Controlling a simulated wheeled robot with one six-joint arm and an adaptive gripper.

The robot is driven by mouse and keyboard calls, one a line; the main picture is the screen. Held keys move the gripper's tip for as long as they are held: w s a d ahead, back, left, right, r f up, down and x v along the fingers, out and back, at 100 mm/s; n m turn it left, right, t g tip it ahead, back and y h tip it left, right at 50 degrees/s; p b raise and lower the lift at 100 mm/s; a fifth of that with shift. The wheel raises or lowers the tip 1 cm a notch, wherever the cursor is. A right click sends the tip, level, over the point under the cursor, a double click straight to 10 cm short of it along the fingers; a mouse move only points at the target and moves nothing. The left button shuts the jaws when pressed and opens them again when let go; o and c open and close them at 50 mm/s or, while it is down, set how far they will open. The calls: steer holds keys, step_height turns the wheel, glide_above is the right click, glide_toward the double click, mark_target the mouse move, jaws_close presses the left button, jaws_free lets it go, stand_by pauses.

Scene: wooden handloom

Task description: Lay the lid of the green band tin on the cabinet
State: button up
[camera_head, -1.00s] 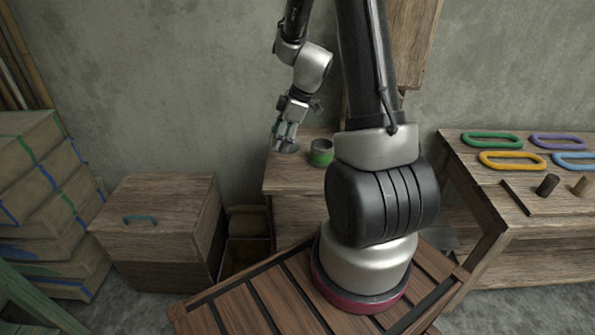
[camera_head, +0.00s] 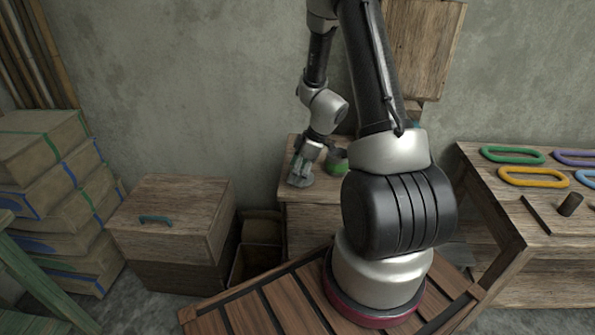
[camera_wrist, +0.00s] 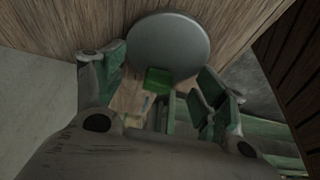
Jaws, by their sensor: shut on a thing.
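The lid is a grey disc (camera_head: 299,181) at my gripper's fingertips, over the left front part of the wooden cabinet top (camera_head: 322,191). In the wrist view the lid (camera_wrist: 168,45) shows beyond the fingers, with a green piece (camera_wrist: 172,79) between them. My gripper (camera_head: 304,168) is shut on the lid and points down. I cannot tell whether the lid touches the wood. The green band tin (camera_head: 337,163) stands behind and to the right of the lid, partly hidden by my arm.
A wooden chest with a blue handle (camera_head: 168,219) stands left of the cabinet, with an open box (camera_head: 257,261) between. Stacked bundles (camera_head: 62,175) are at the far left. A bench (camera_head: 505,210) with coloured loops stands right. Part of the cabinet top is hidden by my arm.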

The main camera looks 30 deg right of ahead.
steer(key=shift+f, duration=0.1)
steer(key=o, duration=0.9)
steer(key=v, duration=1.2)
step_height(320, 180, up, 8)
steer(key=m, duration=0.2)
glide_above(311, 177)
steer(key=s+a, duration=0.3)
steer(key=s+a+r+m+h, duration=0.1)
steer(key=s+r+m, duration=0.2)
steer(key=s, duration=0.3)
steer(key=s+a+r+m+t+h, duration=0.1)
steer(key=s+r+m, duration=0.2)
steer(key=s+r, duration=0.3)
steer(key=s+a+r+m+h, duration=0.1)
steer(key=s+r+m, duration=0.2)
steer(key=s+r, duration=0.2)
steer(key=shift+s+a+r+t+h, duration=0.1)
steer(key=shift+s+r+t+h, duration=0.1)
steer(key=shift+s, duration=0.2)
steer(key=shift+s+a+r+t+h, duration=0.1)
steer(key=shift+s+t, duration=0.1)
steer(key=shift+s, duration=0.15)
